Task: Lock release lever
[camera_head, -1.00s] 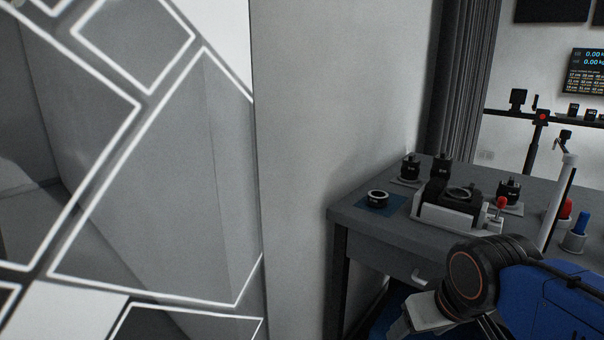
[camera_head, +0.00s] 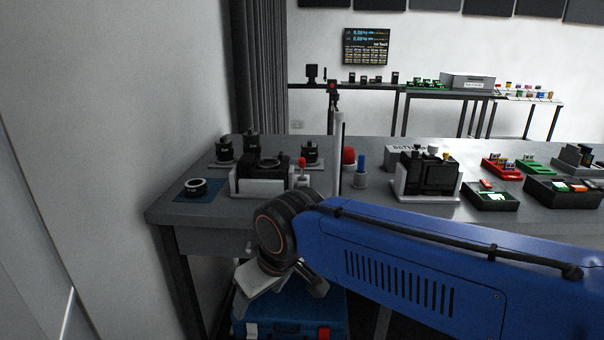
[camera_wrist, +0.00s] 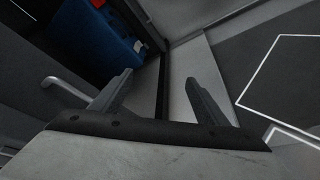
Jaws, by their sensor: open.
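A release lever with a red knob (camera_head: 302,162) seems to stand at the right side of a white and black fixture (camera_head: 262,180) on the grey table, in the head view. It is small there, and I cannot tell its exact position. My gripper (camera_wrist: 160,88) is open and empty in the wrist view, its two fingers apart. It points down toward the floor and wall beside the table. In the head view my blue arm reaches across the lower right, with the wrist in front of the table's front edge, below and apart from the fixture. The lever is not in the wrist view.
A black ring on a blue mat (camera_head: 183,196) lies left of the fixture. Black parts (camera_head: 225,150) stand behind it. A white post (camera_head: 338,150), red and blue handled tools (camera_head: 360,168) and a second fixture (camera_head: 428,175) stand to the right. A blue toolbox (camera_head: 300,318) sits below the table.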

